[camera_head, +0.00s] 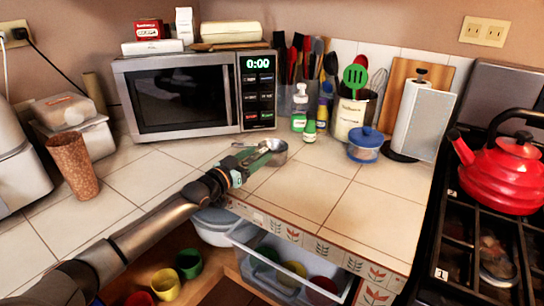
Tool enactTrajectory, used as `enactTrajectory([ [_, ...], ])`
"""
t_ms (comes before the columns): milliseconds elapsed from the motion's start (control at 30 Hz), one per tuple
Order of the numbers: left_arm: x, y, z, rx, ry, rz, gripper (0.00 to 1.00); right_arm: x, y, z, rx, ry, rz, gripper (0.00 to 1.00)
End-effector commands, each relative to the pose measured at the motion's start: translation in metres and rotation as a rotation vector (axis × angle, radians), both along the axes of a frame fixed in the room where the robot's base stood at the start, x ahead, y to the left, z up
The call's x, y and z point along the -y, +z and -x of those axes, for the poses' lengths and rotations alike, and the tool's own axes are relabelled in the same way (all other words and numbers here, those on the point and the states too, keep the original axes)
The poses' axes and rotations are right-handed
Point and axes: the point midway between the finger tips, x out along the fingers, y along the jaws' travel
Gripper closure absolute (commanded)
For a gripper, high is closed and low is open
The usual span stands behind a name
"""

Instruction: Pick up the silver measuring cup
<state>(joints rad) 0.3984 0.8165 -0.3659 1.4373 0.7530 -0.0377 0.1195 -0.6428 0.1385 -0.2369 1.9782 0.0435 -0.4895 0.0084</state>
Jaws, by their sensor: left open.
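The silver measuring cup (277,149) sits on the tiled counter, in front of the microwave's right end. My left arm reaches in from the lower left, and its gripper (262,154) is right at the cup, on its left side. The gripper is open. Its fingers overlap the cup's left part and its handle side in this view. I cannot tell whether the fingers touch the cup. My right gripper is not in view.
A microwave (190,93) stands behind the gripper. Bottles (300,108), a utensil crock (350,118) and a blue-lidded jar (365,146) stand to the right. A red kettle (503,175) is on the stove. Below the counter edge is an open drawer (245,234). The right front counter is clear.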

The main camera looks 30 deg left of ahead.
Motion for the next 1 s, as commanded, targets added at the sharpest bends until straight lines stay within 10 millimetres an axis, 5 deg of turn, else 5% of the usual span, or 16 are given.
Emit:
enactTrajectory([
  [200,0.0000,0.0000,-0.0003,0.000,0.000,0.001,0.38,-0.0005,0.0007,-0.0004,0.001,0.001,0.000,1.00],
  [767,-0.0001,0.0000,-0.0001,0.000,0.000,0.001,1.00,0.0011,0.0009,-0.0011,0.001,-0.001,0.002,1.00],
  [1000,-0.0001,-0.0001,-0.0001,0.000,0.000,0.001,1.00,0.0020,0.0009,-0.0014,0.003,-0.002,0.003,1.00],
])
